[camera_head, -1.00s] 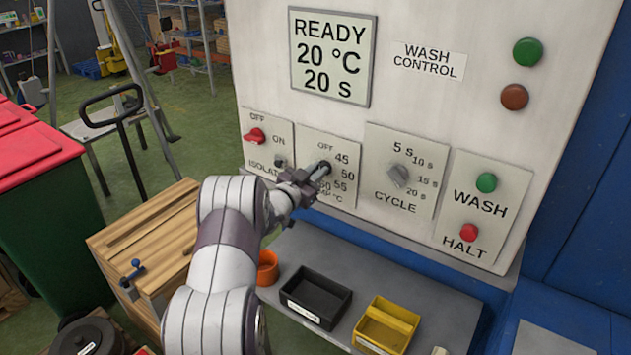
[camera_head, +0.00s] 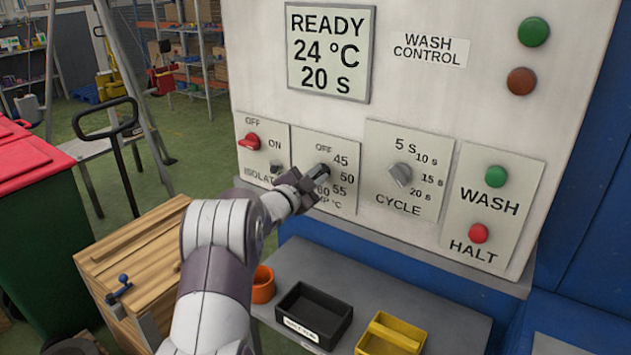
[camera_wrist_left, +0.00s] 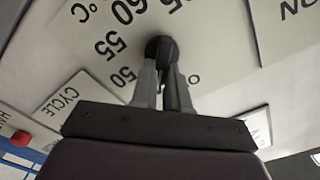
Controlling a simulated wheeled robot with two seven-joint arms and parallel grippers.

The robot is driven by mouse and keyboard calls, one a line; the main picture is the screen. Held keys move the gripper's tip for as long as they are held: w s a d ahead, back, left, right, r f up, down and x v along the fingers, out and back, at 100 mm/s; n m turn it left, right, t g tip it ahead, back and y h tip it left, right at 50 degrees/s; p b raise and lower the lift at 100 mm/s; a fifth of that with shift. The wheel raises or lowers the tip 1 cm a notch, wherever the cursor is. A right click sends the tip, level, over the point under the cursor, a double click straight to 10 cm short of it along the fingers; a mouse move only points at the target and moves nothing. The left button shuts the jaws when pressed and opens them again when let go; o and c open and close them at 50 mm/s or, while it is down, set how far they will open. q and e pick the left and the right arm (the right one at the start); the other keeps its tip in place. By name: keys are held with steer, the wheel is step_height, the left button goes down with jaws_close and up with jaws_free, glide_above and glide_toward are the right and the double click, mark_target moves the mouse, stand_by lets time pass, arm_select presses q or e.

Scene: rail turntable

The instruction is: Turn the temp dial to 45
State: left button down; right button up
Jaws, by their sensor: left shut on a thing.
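The temp dial (camera_head: 321,171) is a dark knob on a pale plate (camera_head: 344,148) marked OFF, 45, 50, 55 and 60. My left gripper (camera_head: 313,180) is at the knob and hides part of it and of the plate's lettering. In the left wrist view the gripper's fingers (camera_wrist_left: 164,88) are shut on the black knob (camera_wrist_left: 161,48). The exact mark the knob points at is hard to tell. The display (camera_head: 330,52) reads READY, 24 °C, 20 s. My right gripper is not in view.
Left of the dial is the red isolator switch (camera_head: 250,142); right are the grey cycle knob (camera_head: 400,175), green wash button (camera_head: 496,177) and red halt button (camera_head: 478,233). Below, a shelf holds a black bin (camera_head: 313,316), a yellow bin (camera_head: 392,337) and an orange cup (camera_head: 262,285).

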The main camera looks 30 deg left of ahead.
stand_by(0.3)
arm_select(q)
steer(key=c, duration=1.1)
jaws_free()
steer(key=shift+s, duration=0.1)
steer(key=shift+s, duration=0.35)
steer(key=s, duration=0.4)
steer(key=s+b, duration=0.1)
steer(key=s, duration=0.3)
steer(key=s+a+b, duration=0.1)
steer(key=s, duration=0.3)
steer(key=shift+w, duration=0.1)
